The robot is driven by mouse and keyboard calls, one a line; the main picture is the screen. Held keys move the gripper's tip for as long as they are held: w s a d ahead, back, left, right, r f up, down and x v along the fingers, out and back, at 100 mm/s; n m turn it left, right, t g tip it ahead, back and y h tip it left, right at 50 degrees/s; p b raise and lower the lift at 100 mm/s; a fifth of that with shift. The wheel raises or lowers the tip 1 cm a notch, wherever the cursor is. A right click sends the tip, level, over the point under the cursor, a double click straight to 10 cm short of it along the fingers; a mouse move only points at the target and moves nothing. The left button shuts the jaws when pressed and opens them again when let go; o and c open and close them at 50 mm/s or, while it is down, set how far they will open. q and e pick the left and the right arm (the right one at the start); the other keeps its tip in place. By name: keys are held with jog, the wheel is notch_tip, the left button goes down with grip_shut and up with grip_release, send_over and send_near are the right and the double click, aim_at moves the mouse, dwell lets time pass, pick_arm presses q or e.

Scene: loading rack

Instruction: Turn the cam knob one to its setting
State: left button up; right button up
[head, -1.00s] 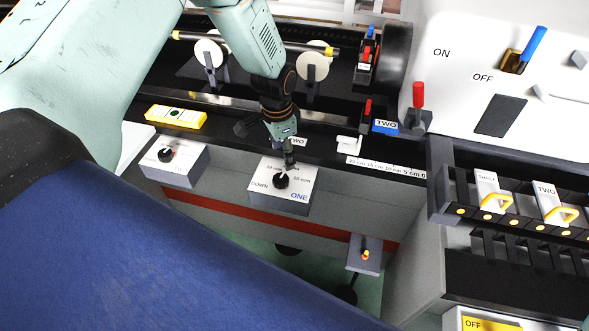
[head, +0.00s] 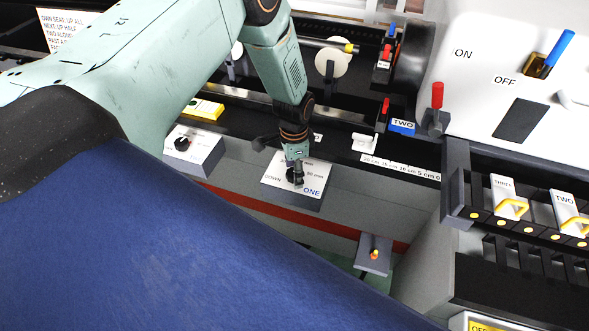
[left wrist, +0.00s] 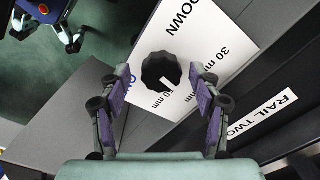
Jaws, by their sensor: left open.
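In that view the pointer is toward the partly covered label. My left gripper (left wrist: 160,85) is open, its two fingers on either side of the knob in the picture; I cannot tell whether they touch it. In the head view the gripper (head: 297,182) is over the panel labelled ONE (head: 311,191) and partly hides the knob. My right gripper is not in view.
A second knob box (head: 196,150) stands to the left, with a yellow block (head: 203,109) behind it. A small box with an orange-yellow knob (head: 374,254) sits lower right. A red lever (head: 437,96) and a rack with yellow handles (head: 511,208) are at the right.

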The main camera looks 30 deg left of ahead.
pick_arm(q)
jog(key=shift+s+a+r, duration=0.1)
jog(key=shift+s, duration=0.05)
jog(key=shift+w+f, duration=0.25)
jog(key=shift+w, duration=0.15)
jog(key=c, duration=0.4)
jog(key=shift+c, duration=0.7)
jog(key=shift+s+r, duration=0.15)
jog(key=shift+s, duration=0.1)
jog(key=c, duration=0.4)
jog(key=shift+c, duration=1)
